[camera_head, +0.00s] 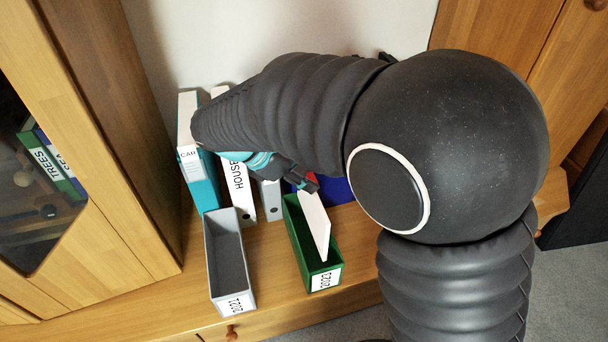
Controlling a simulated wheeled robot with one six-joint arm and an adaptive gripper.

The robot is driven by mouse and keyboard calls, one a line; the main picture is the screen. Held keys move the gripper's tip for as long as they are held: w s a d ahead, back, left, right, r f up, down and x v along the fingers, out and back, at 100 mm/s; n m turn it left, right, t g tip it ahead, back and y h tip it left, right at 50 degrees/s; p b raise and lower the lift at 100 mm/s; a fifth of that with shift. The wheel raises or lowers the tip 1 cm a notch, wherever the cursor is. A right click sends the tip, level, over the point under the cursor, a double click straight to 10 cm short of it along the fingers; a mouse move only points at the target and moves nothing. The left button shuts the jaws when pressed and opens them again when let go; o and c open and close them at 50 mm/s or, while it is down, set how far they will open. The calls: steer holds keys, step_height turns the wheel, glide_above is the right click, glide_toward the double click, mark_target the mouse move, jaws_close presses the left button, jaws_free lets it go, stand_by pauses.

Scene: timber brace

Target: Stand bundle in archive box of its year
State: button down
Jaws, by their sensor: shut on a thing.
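A white bundle (315,228) stands on edge, slightly tilted, with its lower part inside the green archive box (296,236). The green box's front label seems to read 2023, upside down in this view. A grey archive box (226,252), labelled 2021, stands to its left and looks empty. My gripper (306,184) is at the bundle's upper back end, shut on it. My arm hides most of the gripper and the exact contact. Any year mark on the bundle cannot be read.
Behind the boxes stand a teal-and-white CAR binder (199,178), a white HOUSE binder (238,190), a grey binder (271,200) and something blue (337,191). A glass-fronted cabinet (100,130) is at left. The wooden top between the boxes is clear.

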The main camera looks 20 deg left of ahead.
mark_target(309, 214)
steer(key=shift+f+b, duration=2.5)
steer(key=shift+f, duration=3.35)
steer(key=c, duration=0.7)
jaws_free()
steer(key=shift+o, duration=0.2)
steer(key=v, duration=1.2)
